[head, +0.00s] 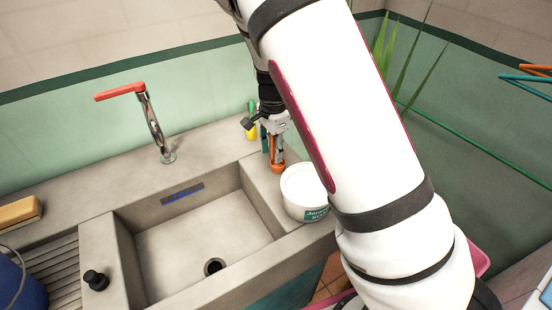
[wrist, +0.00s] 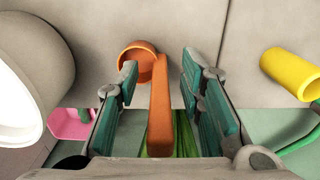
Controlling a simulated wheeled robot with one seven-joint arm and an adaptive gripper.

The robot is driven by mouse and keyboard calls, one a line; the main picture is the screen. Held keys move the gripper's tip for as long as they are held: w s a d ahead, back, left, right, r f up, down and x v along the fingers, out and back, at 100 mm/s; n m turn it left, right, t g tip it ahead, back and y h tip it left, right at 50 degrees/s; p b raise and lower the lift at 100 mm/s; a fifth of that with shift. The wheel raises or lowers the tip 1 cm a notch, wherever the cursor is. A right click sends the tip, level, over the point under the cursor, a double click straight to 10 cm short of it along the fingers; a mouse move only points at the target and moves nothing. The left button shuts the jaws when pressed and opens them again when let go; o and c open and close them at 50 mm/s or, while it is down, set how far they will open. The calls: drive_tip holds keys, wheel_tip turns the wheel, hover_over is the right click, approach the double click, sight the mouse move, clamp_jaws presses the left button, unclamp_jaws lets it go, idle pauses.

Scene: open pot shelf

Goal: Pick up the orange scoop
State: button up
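The orange scoop (head: 277,167) is at the right rear of the sink, close to the white tub. In the wrist view the scoop (wrist: 160,110) shows its round cup at the far end and its handle running toward my gripper. My gripper (wrist: 160,78) is open, with one teal-padded finger on each side of the handle. The left finger is close to the cup and handle; a gap shows between the handle and the right finger. Contact on the left side cannot be told. In the head view my gripper (head: 273,140) points down over the scoop, partly hiding it.
A white tub (head: 304,188) stands right beside the scoop, and left in the wrist view (wrist: 20,75). A yellow cylinder (wrist: 290,72) is on the other side. The sink basin (head: 205,235) is empty. A red-handled faucet (head: 152,125) stands behind it.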

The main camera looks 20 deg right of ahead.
drive_tip(key=shift+f, duration=0.25)
clamp_jaws()
